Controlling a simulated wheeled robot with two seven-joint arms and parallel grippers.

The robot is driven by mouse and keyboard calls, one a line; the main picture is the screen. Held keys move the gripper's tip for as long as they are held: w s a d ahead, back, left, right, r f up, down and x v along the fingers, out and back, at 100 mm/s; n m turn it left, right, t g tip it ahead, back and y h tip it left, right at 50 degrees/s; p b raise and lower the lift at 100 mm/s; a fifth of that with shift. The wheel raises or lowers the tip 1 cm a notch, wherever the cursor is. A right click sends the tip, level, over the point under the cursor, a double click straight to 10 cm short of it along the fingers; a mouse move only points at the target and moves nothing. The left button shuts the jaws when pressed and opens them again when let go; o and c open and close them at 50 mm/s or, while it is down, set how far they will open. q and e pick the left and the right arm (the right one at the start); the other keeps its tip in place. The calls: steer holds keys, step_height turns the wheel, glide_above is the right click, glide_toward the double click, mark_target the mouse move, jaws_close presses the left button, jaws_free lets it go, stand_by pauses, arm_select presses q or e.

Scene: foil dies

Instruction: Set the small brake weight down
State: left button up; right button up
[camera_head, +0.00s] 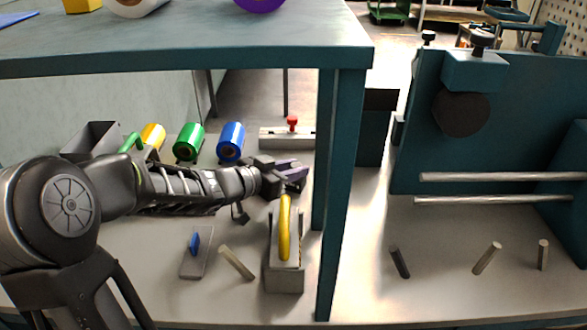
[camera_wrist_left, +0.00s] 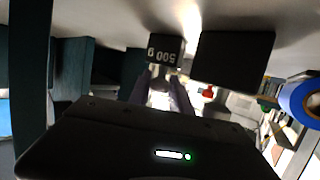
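The small brake weight (camera_wrist_left: 165,50) is a dark block marked "500 g", upside down in the left wrist view. It sits at the tips of my left gripper (camera_wrist_left: 165,80), whose fingers close in on its near end. In the head view my left gripper (camera_head: 296,177) reaches in from the left, above the bench and just above a yellow handle. The weight cannot be made out clearly there. My right gripper is not in view.
A grey block with a yellow handle (camera_head: 284,235) stands just below my left gripper. The table leg (camera_head: 341,200) is close on the right. Yellow, green and blue (camera_head: 231,142) rolls and a red-knobbed fixture (camera_head: 292,122) lie behind. Loose pegs lie in front.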

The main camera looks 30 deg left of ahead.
arm_select(q)
steer(key=shift+o, duration=0.9)
steer(key=shift+r, duration=0.15)
steer(key=shift+s+a+r, duration=0.1)
steer(key=shift+s+r, duration=0.05)
steer(key=p+v, duration=0.4)
steer(key=v, duration=0.7)
steer(key=shift+s, duration=0.35)
steer(key=shift+r, duration=0.1)
